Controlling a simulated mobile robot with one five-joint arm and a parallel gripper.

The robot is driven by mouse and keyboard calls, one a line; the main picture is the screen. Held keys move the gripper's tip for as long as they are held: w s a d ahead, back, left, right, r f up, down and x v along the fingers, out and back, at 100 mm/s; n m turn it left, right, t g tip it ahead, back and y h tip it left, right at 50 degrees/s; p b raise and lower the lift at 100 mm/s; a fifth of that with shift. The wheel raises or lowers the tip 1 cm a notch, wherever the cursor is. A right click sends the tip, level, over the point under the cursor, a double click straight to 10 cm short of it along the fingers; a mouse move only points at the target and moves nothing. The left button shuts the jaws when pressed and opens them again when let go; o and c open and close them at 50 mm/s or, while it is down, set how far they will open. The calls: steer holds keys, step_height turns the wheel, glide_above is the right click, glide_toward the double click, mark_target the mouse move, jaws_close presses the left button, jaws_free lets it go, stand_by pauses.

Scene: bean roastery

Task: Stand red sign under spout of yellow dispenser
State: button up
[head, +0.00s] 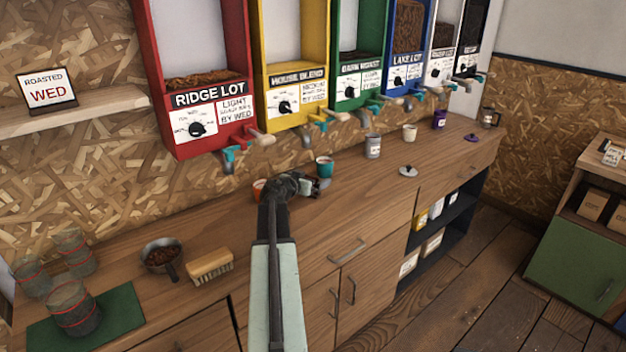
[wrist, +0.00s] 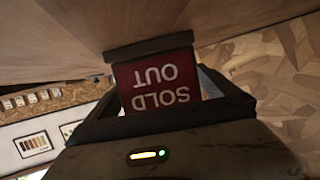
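The red sign (wrist: 155,82), lettered SOLD OUT, shows upside down in the wrist view with its dark base (wrist: 150,46) towards the wooden counter. My gripper (wrist: 156,88) has a dark finger at each side edge of the sign and looks shut on it. I cannot tell whether the base touches the counter. In the head view my gripper (head: 308,186) is low over the counter and the sign is hidden or too small to make out. The yellow dispenser (head: 292,95), House Blend, hangs on the wall behind, its spout (head: 307,138) above and beyond my gripper.
A teal cup (head: 324,167) and an orange cup (head: 258,187) stand close to my gripper. A grey tin (head: 373,146) and a white cup (head: 410,132) are further right. A brush (head: 210,266), a pan of beans (head: 161,257) and jars (head: 73,307) are at left.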

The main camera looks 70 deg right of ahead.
steer(key=shift+r, duration=0.2)
steer(key=p+v, duration=0.4)
steer(key=v, duration=0.7)
steer(key=shift+s+a+r, duration=0.1)
steer(key=shift+a+r, duration=0.05)
steer(key=shift+a, duration=0.35)
